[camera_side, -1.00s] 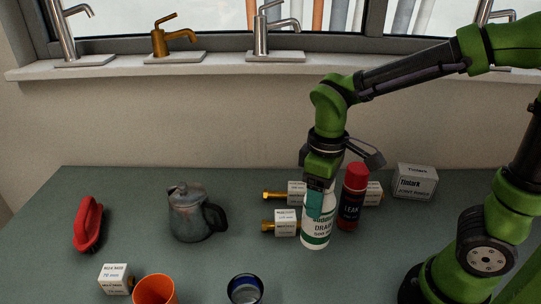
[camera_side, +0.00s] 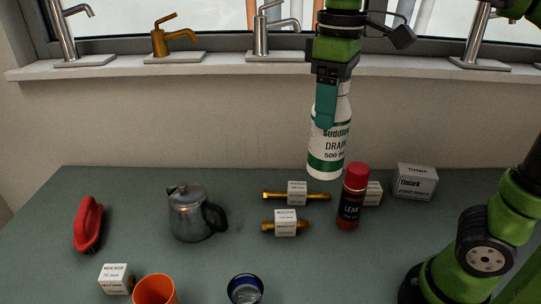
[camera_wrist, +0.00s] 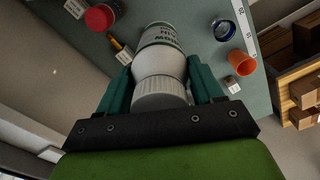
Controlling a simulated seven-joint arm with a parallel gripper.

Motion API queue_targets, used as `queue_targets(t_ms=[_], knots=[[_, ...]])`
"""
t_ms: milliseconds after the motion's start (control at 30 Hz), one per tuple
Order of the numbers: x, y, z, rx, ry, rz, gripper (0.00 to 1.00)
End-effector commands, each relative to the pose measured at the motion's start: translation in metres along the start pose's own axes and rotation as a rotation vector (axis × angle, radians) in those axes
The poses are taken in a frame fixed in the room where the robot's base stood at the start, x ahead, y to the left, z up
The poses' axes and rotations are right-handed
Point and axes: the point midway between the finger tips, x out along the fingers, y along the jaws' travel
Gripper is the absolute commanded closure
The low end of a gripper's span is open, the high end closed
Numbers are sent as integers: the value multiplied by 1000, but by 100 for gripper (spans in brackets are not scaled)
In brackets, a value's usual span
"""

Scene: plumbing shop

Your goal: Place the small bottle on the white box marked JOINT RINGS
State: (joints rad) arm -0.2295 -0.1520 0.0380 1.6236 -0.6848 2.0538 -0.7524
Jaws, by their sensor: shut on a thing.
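A white bottle with green bands and a DRAIN label (camera_side: 329,150) is upright in my gripper (camera_side: 326,112), held up above the back of the bench. In the wrist view, both teal fingers of my gripper (camera_wrist: 161,88) press on the white bottle (camera_wrist: 162,60) near its ribbed cap. The white box marked JOINT RINGS (camera_side: 415,183) sits at the back right of the bench, its top clear. It is to the right of and lower than the held bottle. A smaller dark bottle with a red cap, marked LEAK (camera_side: 352,200), stands between them, nearer the front.
Two brass fittings with white tags (camera_side: 297,194) (camera_side: 285,223) lie left of the LEAK bottle; another white tag (camera_side: 373,194) shows behind it. A grey pot (camera_side: 190,213), red-handled item (camera_side: 88,224), orange cup (camera_side: 155,291) and blue glass (camera_side: 245,289) stand further left and front. The windowsill with taps (camera_side: 275,57) is behind.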

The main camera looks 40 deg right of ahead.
Motion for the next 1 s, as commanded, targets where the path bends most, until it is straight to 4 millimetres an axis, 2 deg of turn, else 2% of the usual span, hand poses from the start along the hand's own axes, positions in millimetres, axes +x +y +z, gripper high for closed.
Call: queue_targets(t_ms=[267,467,567,700,800,1000], knots=[[-2,47,19,270,3,7,100],[-3,95,50,589,3,13,100],[-3,122,76,813,4,14,100],[-3,157,125,1172,4,15,100],[-3,170,156,1385,4,12,100],[-1,182,200,1683,2,7,100]])
